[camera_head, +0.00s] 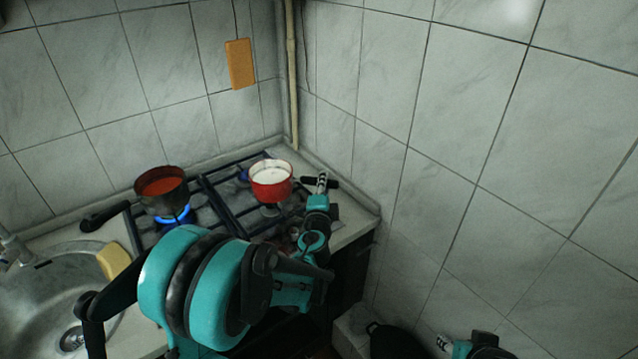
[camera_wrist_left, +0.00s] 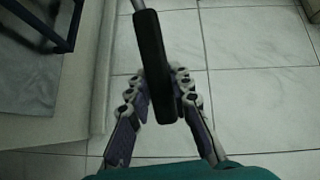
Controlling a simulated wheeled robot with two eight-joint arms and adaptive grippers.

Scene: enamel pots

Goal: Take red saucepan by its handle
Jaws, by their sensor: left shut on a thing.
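The red saucepan (camera_head: 271,190), with white liquid inside, stands upright on the back right part of the stove in the head view. Its black handle (camera_head: 334,184) points right, past the stove. My left gripper (camera_head: 321,183) is shut on this handle. In the left wrist view the black handle (camera_wrist_left: 152,60) runs between the two fingers of my left gripper (camera_wrist_left: 162,88). The pan's body is out of that view. My right gripper (camera_head: 443,343) shows only in part at the bottom edge of the head view, away from the pan; its jaws are too small to read.
A dark pot (camera_head: 162,188) with red-orange contents stands left over a blue flame (camera_head: 174,215), its black handle pointing left. A sink (camera_head: 62,290) with a yellow sponge (camera_head: 113,261) is at the left. Tiled walls close off the back and right. A pipe (camera_head: 292,75) stands in the corner.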

